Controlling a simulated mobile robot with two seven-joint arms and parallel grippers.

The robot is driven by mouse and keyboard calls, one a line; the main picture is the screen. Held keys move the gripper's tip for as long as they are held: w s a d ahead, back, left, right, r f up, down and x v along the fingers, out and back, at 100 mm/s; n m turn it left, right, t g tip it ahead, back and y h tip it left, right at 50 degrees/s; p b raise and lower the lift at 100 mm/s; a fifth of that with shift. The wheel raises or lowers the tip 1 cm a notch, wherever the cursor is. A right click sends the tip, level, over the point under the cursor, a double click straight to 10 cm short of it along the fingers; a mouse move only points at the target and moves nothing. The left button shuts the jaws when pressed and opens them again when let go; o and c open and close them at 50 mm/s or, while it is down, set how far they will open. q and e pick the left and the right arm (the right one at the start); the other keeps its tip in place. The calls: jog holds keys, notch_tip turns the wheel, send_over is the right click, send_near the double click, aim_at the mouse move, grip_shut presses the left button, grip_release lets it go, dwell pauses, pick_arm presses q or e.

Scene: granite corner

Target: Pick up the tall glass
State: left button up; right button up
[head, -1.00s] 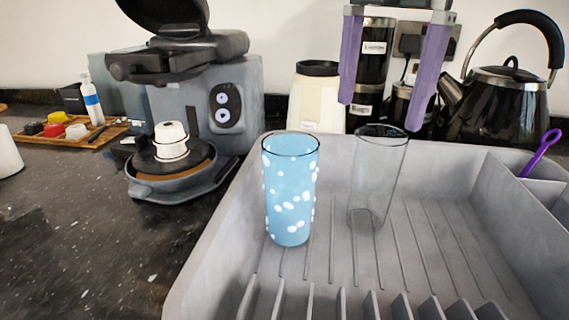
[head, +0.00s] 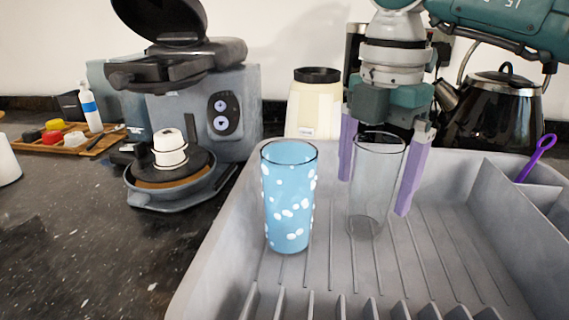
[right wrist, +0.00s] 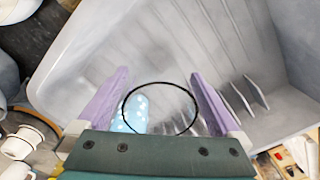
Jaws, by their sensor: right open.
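A clear tall glass (head: 374,190) stands upright in the grey dish rack. In the right wrist view its dark round rim (right wrist: 160,84) shows between the fingers. A blue glass with white spots (head: 289,205) stands upright to its left in the rack, partly seen through the clear glass in the right wrist view (right wrist: 137,108). My right gripper (head: 376,195) is open, its purple fingers pointing down on either side of the clear glass's upper part. I cannot tell whether they touch it. My left gripper is in neither view.
The grey dish rack (head: 215,262) has ridges and upright slots at its front. A purple utensil (head: 537,157) leans in its right compartment.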

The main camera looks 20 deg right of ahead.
jog(key=c, duration=1.5)
jog(key=shift+r, duration=0.2)
